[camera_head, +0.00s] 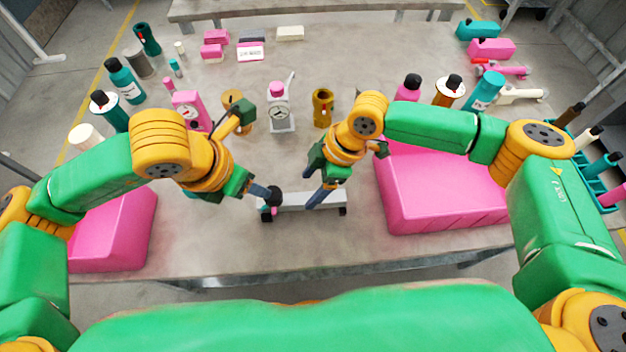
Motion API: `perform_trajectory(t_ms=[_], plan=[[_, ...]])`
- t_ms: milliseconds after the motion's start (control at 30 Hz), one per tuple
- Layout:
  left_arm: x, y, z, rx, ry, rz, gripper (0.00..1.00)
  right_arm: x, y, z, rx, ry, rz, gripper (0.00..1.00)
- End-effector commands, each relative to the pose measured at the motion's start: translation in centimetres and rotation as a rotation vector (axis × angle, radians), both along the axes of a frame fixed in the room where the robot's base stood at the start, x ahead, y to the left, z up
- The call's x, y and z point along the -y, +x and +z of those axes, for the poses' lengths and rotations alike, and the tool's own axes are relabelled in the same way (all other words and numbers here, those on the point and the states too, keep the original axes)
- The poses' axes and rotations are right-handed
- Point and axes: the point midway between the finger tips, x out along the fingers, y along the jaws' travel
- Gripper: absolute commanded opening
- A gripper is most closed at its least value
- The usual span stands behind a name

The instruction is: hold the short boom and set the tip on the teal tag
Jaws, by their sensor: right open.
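A low pale grey bar-like piece (300,200) with dark feet lies near the table's front middle; I cannot tell whether it is the short boom. Small pink and teal bits show at its left end, too small to identify as the teal tag. My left gripper (270,195) is over that left end, its dark fingertips bunched in the picture; its opening and any contact are unclear. My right gripper (317,185) is open over the bar's right part and partly covers it. A white dial stand (281,118) with a pink top and a thin slanted grey arm stands farther back.
Large pink blocks flank the front, one at right (440,195) and one at left (115,232). Bottles and a brass cup (323,108) stand behind my arms. Pink and grey blocks (250,52) lie at the back.

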Motion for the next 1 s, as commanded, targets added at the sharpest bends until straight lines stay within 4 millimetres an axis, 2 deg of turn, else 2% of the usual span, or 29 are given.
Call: perform_trajectory(t_ms=[67, 300, 400, 700, 900, 967, 1000], plan=[[0.0, 0.0, 0.0, 0.0, 0.0, 0.0, 0.5, -0.3, 0.3, -0.5, 0.003, -0.001, -0.013, 0.75], [0.0, 0.0, 0.0, 0.0, 0.0, 0.0, 0.5, -2.0, 0.3, -4.8, 0.004, -0.002, -0.012, 0.75], [0.0, 0.0, 0.0, 0.0, 0.0, 0.0, 0.5, -2.5, 0.3, -5.8, 0.004, -0.001, -0.012, 0.75], [0.0, 0.0, 0.0, 0.0, 0.0, 0.0, 0.5, -2.6, 0.3, -6.3, 0.005, -0.001, -0.012, 0.75], [0.0, 0.0, 0.0, 0.0, 0.0, 0.0, 0.5, -2.6, 0.3, -6.3, 0.004, -0.001, -0.011, 0.21], [0.0, 0.0, 0.0, 0.0, 0.0, 0.0, 0.5, -2.6, 0.3, -6.3, 0.004, -0.001, -0.011, 0.05], [0.0, 0.0, 0.0, 0.0, 0.0, 0.0, 0.5, -2.6, 0.3, -6.3, 0.004, -0.001, -0.011, 0.0]])
